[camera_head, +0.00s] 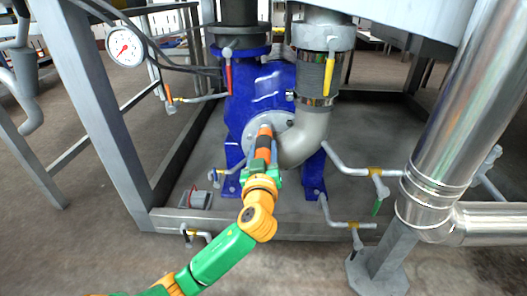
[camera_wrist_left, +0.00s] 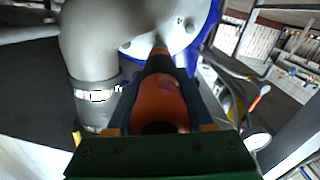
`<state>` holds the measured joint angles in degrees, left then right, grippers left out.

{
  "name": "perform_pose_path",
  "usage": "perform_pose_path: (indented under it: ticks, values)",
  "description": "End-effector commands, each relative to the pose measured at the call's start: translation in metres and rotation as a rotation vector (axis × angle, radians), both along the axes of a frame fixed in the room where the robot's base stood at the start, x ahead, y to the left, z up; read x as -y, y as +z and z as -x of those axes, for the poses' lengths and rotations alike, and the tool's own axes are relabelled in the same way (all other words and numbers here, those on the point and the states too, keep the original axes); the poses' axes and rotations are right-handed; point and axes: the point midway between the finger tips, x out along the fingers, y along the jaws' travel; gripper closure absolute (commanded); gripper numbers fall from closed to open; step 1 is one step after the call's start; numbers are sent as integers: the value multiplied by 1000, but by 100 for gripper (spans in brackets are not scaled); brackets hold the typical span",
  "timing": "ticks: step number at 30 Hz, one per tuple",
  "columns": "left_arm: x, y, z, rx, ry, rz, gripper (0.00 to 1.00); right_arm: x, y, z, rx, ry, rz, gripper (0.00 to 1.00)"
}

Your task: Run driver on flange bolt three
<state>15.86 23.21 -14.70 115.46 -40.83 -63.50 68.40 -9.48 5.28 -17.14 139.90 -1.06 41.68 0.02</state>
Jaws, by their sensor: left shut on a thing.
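My left gripper (camera_head: 262,160) is shut on an orange and black driver (camera_head: 265,143) in front of the blue pump. The driver (camera_wrist_left: 160,98) points away from me in the left wrist view, its narrow tip at the light grey round flange (camera_wrist_left: 180,22). The flange also shows in the head view (camera_head: 252,128), partly hidden by the driver and a grey pipe elbow. Small bolts show on its face; I cannot tell which is number three, or whether the tip is seated on a bolt. My right gripper is not in view.
The grey pipe elbow (camera_head: 311,135) runs close to the driver's right in the head view. The blue pump (camera_head: 262,85) stands in a grey metal frame (camera_head: 110,120). Valve pipes (camera_head: 350,170) stick out at right. A large shiny pipe (camera_head: 465,100) stands at far right.

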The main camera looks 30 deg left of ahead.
Motion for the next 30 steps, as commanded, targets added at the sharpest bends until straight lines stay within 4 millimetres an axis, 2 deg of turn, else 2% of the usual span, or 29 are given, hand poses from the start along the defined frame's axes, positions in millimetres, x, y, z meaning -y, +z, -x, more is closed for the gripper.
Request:
perform_pose_path:
  ticks: [30]
  values:
    - [-7,1,-11,5,0,0,100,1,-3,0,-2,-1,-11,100]
